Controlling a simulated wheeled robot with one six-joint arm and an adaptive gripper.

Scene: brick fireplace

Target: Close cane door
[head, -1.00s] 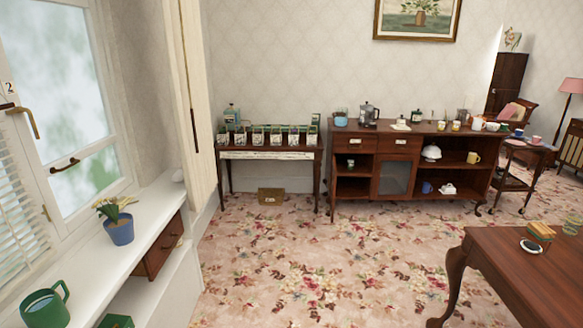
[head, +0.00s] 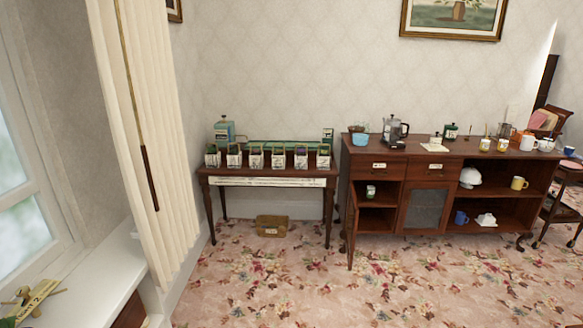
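A dark wood sideboard (head: 470,163) stands against the back wall, right of centre in the head view. A narrow door (head: 352,232) at its left end stands open, swung out toward me and seen nearly edge-on, so I cannot tell whether it has cane. The compartment behind it shows a shelf with a small jar (head: 370,191). A grey-panelled door (head: 425,208) in the middle looks shut; I cannot tell its panel material. My gripper is not in view.
A slim table (head: 268,180) with several small labelled bags stands left of the sideboard. A small box (head: 272,225) sits on the floor beneath it. A curtain (head: 150,130) and white sill (head: 90,285) line the left. The flowered carpet (head: 370,295) ahead is clear.

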